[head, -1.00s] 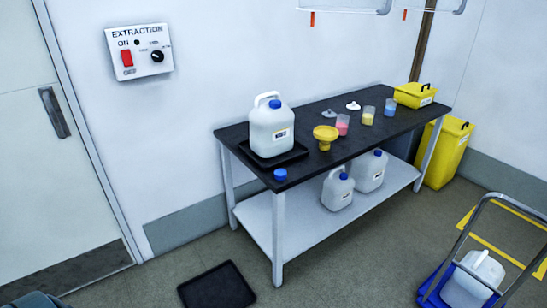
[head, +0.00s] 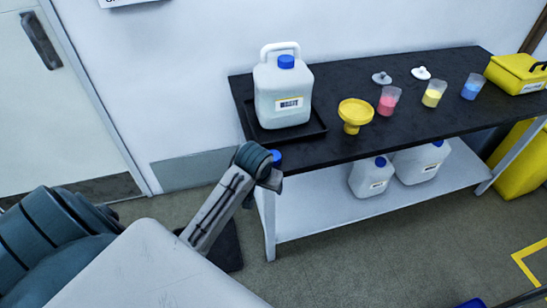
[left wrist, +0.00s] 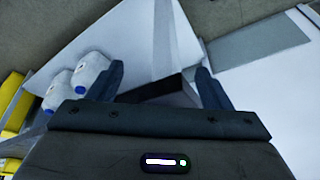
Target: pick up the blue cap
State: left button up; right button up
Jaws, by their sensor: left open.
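A loose blue cap (head: 276,156) lies on the black bench top near its front left corner, partly hidden by my left arm. My left gripper (head: 272,178) is at that corner, right beside the cap in the picture; I cannot tell whether they touch. In the left wrist view the two fingers of this gripper (left wrist: 160,82) are spread apart, with a dark edge showing between them. I cannot make out the loose cap there. My right gripper is not in view.
A white jug (head: 282,92) with its own blue cap stands on a black tray (head: 318,128). Two jugs stand on the lower shelf (head: 310,208).

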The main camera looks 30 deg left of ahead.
pick_arm(q)
notch_tip(320, 180, up, 7)
jog(key=w, duration=0.2)
jog(key=n+b, duration=0.2)
jog(key=b, duration=0.1)
send_near(273, 155)
jog(key=b+x, duration=0.3)
jog(key=shift+s+a+f, duration=0.15)
jog(key=shift+a+f, duration=0.05)
jog(key=shift+a, duration=0.05)
jog(key=shift+f, duration=0.1)
jog(key=shift+w+f+b, duration=0.35)
jog(key=shift+f+b, duration=0.3)
jog(key=shift+b, duration=0.1)
jog(key=shift+x, duration=1.9)
jog(key=shift+w+d+r, duration=0.1)
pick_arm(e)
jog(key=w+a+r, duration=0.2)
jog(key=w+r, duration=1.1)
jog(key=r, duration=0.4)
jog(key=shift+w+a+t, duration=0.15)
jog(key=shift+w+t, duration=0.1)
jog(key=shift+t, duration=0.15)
pick_arm(q)
jog(key=shift+c, duration=0.4)
